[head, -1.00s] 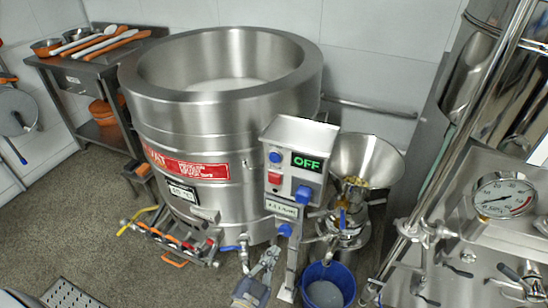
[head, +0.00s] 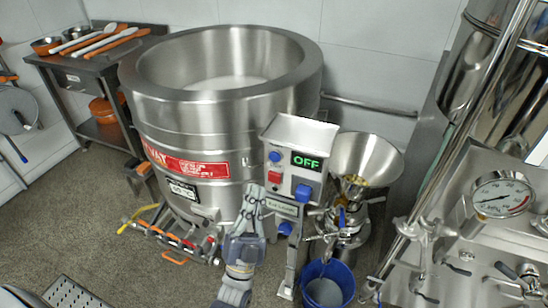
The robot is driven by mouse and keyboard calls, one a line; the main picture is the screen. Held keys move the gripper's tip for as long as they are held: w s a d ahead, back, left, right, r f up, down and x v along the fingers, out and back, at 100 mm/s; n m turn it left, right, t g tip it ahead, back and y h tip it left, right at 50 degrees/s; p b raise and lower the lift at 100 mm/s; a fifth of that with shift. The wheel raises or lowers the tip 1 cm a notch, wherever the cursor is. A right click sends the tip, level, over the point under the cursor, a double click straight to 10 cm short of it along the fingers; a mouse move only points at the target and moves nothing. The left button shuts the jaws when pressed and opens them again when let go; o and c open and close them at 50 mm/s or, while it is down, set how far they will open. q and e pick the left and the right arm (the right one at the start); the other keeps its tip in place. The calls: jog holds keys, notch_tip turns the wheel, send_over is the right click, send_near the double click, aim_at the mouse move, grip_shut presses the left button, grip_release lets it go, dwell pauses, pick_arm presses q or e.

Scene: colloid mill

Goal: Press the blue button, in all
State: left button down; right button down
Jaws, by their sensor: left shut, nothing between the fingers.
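The control box (head: 290,133) stands in front of the big steel vat and shows a green "OFF" display (head: 306,162). A small round blue button (head: 275,157) sits at the upper left of its face, above a red button (head: 274,177). A larger blue switch or knob (head: 303,191) sits at the lower right. My left gripper (head: 256,194) points up, shut and empty, just below and left of the box's face. In the picture its fingertips are below the red and blue buttons; I cannot tell whether they touch the box. My right gripper is out of view.
The steel vat (head: 155,105) stands behind the box. A steel funnel (head: 375,160) is to its right, with a blue bucket (head: 342,273) below. A steel machine with a pressure gauge (head: 502,198) fills the right side. Floor at left is open.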

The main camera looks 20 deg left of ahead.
aim_at(275, 157)
pick_arm(q)
jog(key=shift+w, duration=0.1)
jog(key=w+b, duration=0.3)
jog(key=w, duration=0.5)
jog(key=shift+w+d+b, duration=0.2)
jog(key=shift+w+b, duration=0.1)
jog(key=shift+b, duration=0.05)
jog(key=shift+w, duration=0.1)
dwell(1.1)
jog(key=shift+w, duration=0.35)
jog(key=shift+w+b, duration=0.45)
jog(key=shift+b, duration=0.1)
dwell(0.5)
jog(key=shift+s, duration=0.1)
jog(key=shift+s+p, duration=0.45)
jog(key=shift+s, duration=0.35)
